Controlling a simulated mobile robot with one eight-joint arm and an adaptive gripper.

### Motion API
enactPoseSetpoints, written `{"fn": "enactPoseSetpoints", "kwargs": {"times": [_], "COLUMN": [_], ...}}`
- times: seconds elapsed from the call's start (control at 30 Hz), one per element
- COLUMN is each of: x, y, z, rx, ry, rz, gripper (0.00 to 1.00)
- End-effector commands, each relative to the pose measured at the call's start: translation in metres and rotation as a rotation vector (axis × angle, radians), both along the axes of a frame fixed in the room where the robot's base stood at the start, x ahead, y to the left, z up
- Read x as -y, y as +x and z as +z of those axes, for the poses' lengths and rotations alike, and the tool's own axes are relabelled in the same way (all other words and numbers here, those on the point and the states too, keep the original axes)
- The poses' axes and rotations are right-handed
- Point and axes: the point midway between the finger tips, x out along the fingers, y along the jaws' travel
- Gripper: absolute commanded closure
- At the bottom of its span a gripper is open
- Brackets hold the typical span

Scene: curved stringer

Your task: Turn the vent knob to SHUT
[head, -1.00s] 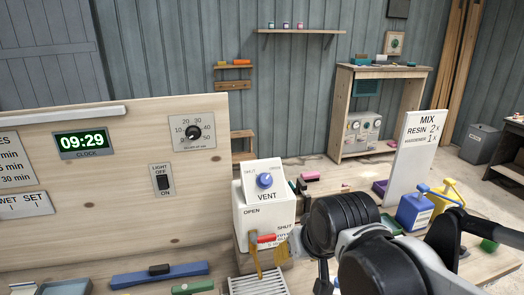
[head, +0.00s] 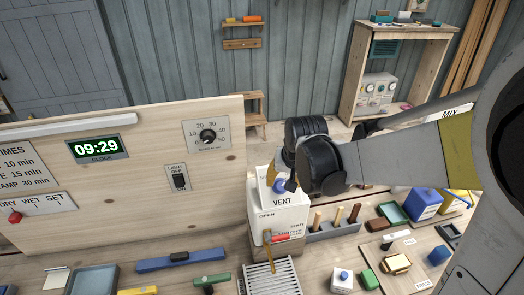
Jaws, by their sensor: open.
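The vent box (head: 258,213) is white, with a sloped top lettered VENT and the words OPEN and SHUT on its front, OPEN at left and SHUT at right. Its blue knob (head: 279,186) sits on the sloped top, partly hidden by my gripper. I cannot tell where the knob points. A red-handled piece (head: 281,238) crosses the lower front of the box. My gripper (head: 288,181) is open, its fingers right above or beside the knob. I cannot tell whether they touch it.
A wooden panel (head: 130,180) with a clock, a dial and a light switch stands to the left. A grey rack (head: 335,231) of wooden-handled tools stands close to the right of the box. A slatted grille (head: 270,279) lies in front. Several small items crowd the bench at right.

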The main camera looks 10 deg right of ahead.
Motion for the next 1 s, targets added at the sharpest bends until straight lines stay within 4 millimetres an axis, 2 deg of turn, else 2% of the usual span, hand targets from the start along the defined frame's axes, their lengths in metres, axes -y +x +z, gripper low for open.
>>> {"fn": "enactPoseSetpoints", "kwargs": {"times": [0.1, 0.3, 0.63, 0.67, 0.8, 0.83, 1.0], "x": [0.0, 0.0, -0.001, -0.001, -0.001, -0.001, 0.0], "y": [0.009, 0.017, 0.018, 0.018, 0.018, 0.018, 0.018], "z": [-0.021, -0.04, -0.043, -0.043, -0.043, -0.043, -0.043], "rx": [0.0, 0.0, 0.0, 0.0, 0.0, 0.0, 0.0], "ry": [0.0, 0.0, 0.0, 0.0, 0.0, 0.0, 0.0], "rz": [0.0, 0.0, 0.001, 0.001, 0.001, 0.001, 0.001], "gripper": [0.46, 0.46, 0.46, 0.54, 0.97, 0.99, 1.0]}}
